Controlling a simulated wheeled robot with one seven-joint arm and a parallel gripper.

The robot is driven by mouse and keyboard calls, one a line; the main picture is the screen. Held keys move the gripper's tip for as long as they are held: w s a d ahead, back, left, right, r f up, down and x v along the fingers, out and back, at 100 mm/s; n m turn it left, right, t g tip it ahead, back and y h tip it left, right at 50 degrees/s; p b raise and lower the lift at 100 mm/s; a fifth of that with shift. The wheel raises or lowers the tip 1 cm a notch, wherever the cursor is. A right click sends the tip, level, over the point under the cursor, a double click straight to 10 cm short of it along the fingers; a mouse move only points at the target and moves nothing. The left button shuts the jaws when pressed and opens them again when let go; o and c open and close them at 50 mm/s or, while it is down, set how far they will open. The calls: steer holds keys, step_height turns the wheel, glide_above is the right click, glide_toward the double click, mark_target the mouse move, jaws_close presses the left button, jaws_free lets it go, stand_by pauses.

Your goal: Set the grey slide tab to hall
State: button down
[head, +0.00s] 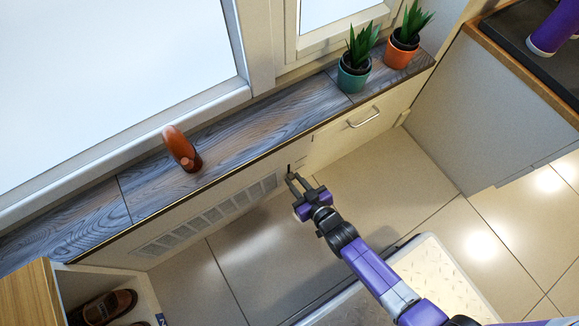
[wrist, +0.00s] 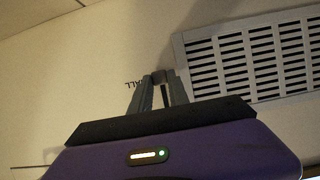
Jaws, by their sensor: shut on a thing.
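My gripper (head: 293,180) is at the cream front panel under the window ledge, just right of the vent grille. In the wrist view its two grey fingers (wrist: 159,82) come together on the small grey slide tab (wrist: 158,75), which they mostly hide. A printed label (wrist: 133,84) shows upside down beside the left finger; its visible letters look like the end of "HALL", and the fingers cover part of it. Faint marks lie on the panel near the gripper in the head view, too small to read. The exact position of the tab along its slide cannot be told.
A vent grille (head: 210,214) is beside the gripper, also in the wrist view (wrist: 255,55). The ledge (head: 240,135) holds a brown object (head: 181,148) and two potted plants. A drawer handle (head: 363,117) is to the right. A cubby with shoes (head: 105,306) stands lower left. Tiled floor is open.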

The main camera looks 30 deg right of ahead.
steer(key=shift+f, duration=0.2)
steer(key=c, duration=1.2)
jaws_free()
steer(key=shift+c, duration=0.2)
steer(key=shift+s+r+p, duration=0.3)
steer(key=shift+s+p, duration=0.05)
steer(key=shift+s, duration=0.1)
steer(key=p+v, duration=0.3)
steer(key=v, duration=0.3)
steer(key=shift+s, duration=0.35)
steer(key=shift+r, duration=0.15)
